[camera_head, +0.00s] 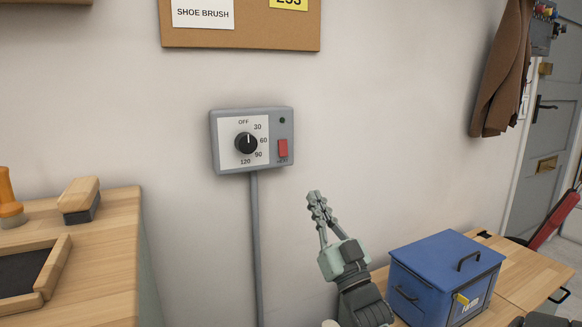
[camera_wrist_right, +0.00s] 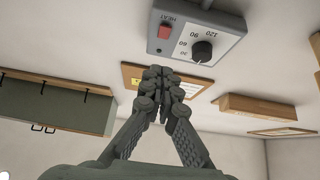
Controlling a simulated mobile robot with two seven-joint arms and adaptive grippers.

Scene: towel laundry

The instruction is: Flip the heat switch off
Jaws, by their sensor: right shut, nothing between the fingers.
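The grey control box (camera_head: 284,160) is on the wall in the head view, with a conduit running down from it. Its red heat switch (camera_head: 282,148) is at the lower right of its face, below a small dark lamp (camera_head: 282,121). In the right wrist view the box appears upside down, with the switch (camera_wrist_right: 165,32) above the closed fingertips (camera_wrist_right: 162,74). My left gripper is not in view.
A blue lidded box (camera_head: 440,262) stands on a wooden bench at the lower right. A wooden bench (camera_head: 120,225) at left holds a brush (camera_head: 80,195) and a framed dark tray (camera_head: 32,270). A cork board (camera_head: 240,38) hangs above. The wall around the control box is clear.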

